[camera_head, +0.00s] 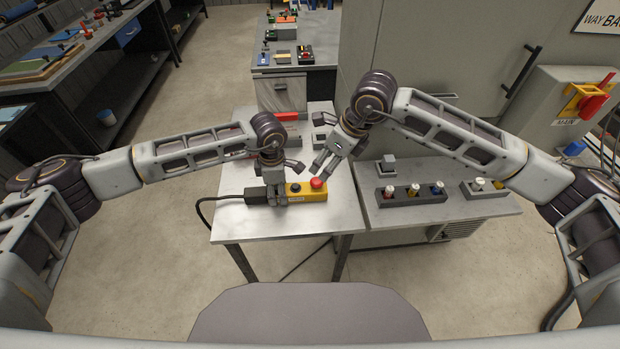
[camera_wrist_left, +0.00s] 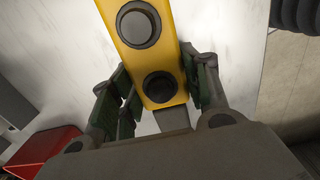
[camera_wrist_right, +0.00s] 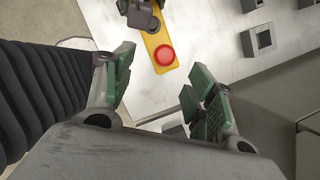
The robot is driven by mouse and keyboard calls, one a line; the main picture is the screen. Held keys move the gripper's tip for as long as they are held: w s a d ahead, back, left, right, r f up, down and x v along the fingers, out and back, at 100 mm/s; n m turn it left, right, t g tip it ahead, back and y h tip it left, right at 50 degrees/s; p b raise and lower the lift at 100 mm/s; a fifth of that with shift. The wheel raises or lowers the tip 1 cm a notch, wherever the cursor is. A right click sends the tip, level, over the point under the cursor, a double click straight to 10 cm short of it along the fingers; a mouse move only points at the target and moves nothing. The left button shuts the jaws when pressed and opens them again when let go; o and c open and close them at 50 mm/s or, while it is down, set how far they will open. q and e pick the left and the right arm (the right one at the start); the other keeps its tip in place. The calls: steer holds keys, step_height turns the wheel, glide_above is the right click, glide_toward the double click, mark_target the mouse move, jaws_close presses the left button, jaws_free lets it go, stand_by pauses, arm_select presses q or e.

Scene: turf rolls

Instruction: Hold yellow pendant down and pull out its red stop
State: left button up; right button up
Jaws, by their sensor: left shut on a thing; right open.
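The yellow pendant (camera_head: 297,197) lies on the light metal table, its red stop (camera_head: 317,183) at the right end. A black cable leaves its left end. My left gripper (camera_head: 275,197) is shut on the pendant's left part. In the left wrist view its fingers flank the yellow body (camera_wrist_left: 183,52) with two dark round buttons. My right gripper (camera_head: 325,168) is open and empty, above and behind the red stop. In the right wrist view the red stop (camera_wrist_right: 164,55) shows beyond the open fingers (camera_wrist_right: 158,88), apart from them.
A red bin (camera_wrist_left: 42,150) and small grey blocks stand behind on the same table. A side bench (camera_head: 470,208) at right holds a dark box with several coloured knobs (camera_head: 413,190). A tall grey cabinet (camera_head: 430,50) stands behind it. The table front is clear.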

mark_target(317, 180)
steer(key=shift+w+d+r+n+g+y, duration=0.1)
steer(key=shift+w+d+r+n+g, duration=0.35)
steer(key=shift+n, duration=0.8)
steer(key=shift+w+d+r+n+g+y, duration=0.1)
steer(key=shift+w+d+r+n+g, duration=0.35)
steer(key=shift+n, duration=0.75)
steer(key=shift+w+d+r+n+g+y, duration=0.15)
steer(key=shift+w+d+n+g, duration=0.3)
steer(key=shift+n, duration=0.8)
steer(key=shift+w, duration=0.15)
steer(key=shift+f, duration=0.15)
steer(key=shift+x, duration=5.85)
steer(key=shift+w, duration=0.15)
steer(key=shift+c, duration=0.3)
